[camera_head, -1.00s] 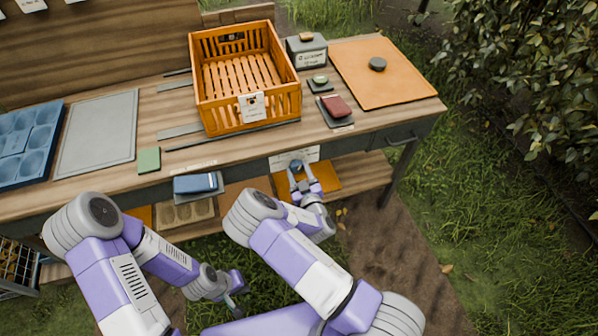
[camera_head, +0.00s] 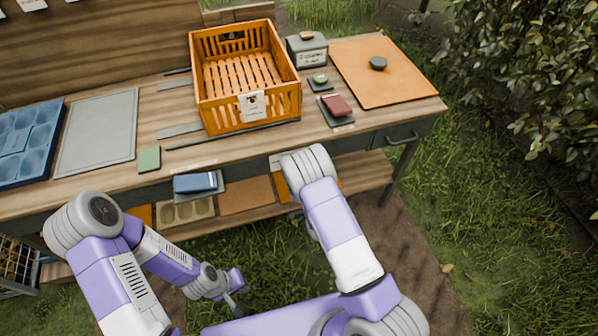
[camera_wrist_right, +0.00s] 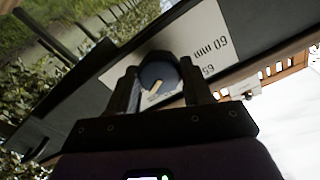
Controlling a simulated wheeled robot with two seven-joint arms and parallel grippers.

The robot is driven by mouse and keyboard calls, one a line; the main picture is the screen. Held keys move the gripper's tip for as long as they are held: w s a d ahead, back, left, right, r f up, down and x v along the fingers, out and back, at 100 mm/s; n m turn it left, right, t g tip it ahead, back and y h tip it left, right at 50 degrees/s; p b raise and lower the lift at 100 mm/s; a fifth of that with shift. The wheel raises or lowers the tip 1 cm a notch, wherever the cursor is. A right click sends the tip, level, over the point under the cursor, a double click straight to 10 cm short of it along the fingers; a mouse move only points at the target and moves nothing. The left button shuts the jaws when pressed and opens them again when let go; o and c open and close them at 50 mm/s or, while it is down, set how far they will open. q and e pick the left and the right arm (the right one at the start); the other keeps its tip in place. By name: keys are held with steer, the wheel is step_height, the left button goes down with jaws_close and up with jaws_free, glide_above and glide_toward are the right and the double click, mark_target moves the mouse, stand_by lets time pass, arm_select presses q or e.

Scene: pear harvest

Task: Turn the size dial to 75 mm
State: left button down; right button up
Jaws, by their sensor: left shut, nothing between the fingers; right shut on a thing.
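The size dial (camera_wrist_right: 158,76) is a dark round knob with a pale tan pointer mark, on a white scale plate (camera_wrist_right: 222,40) at the bench front. In the right wrist view "60 mm" reads upside down on the plate, with part of another number beside it; a 75 mm mark cannot be made out. My right gripper (camera_wrist_right: 160,84) is shut on the dial, one finger on each side. In the head view my right arm hides the dial and that gripper. My left gripper (camera_head: 236,286) is shut and empty, low in front of the bench, away from the dial.
An orange crate (camera_head: 205,105) stands on the bench (camera_head: 110,185). A grey box (camera_head: 307,50), a red block (camera_head: 336,105) and an orange mat (camera_head: 395,85) lie to its right. A drawer handle (camera_head: 403,139) sticks out at the right.

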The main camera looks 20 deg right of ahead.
steer(key=shift+m, duration=0.5)
steer(key=o, duration=1)
steer(key=shift+o, duration=0.2)
steer(key=s+p, duration=0.1)
steer(key=s, duration=0.6)
steer(key=shift+s, duration=0.35)
steer(key=shift+d, duration=0.1)
steer(key=s+f+g+p, duration=0.3)
steer(key=s+f+g, duration=0.3)
steer(key=f+g, duration=0.3)
steer(key=s+a+n+g+y, duration=0.1)
steer(key=s+a+g, duration=0.1)
steer(key=s+g, duration=0.1)
steer(key=s+a+r+n+g+y+p, duration=0.1)
steer(key=s+a+g, duration=0.1)
steer(key=s, duration=0.4)
steer(key=s+a+n+g+y, duration=0.1)
steer(key=s+a+g, duration=0.1)
steer(key=s, duration=0.3)
steer(key=shift+s+r+g+y, duration=0.2)
steer(key=shift+r+g+y, duration=0.15)
steer(key=shift+g, duration=0.45)
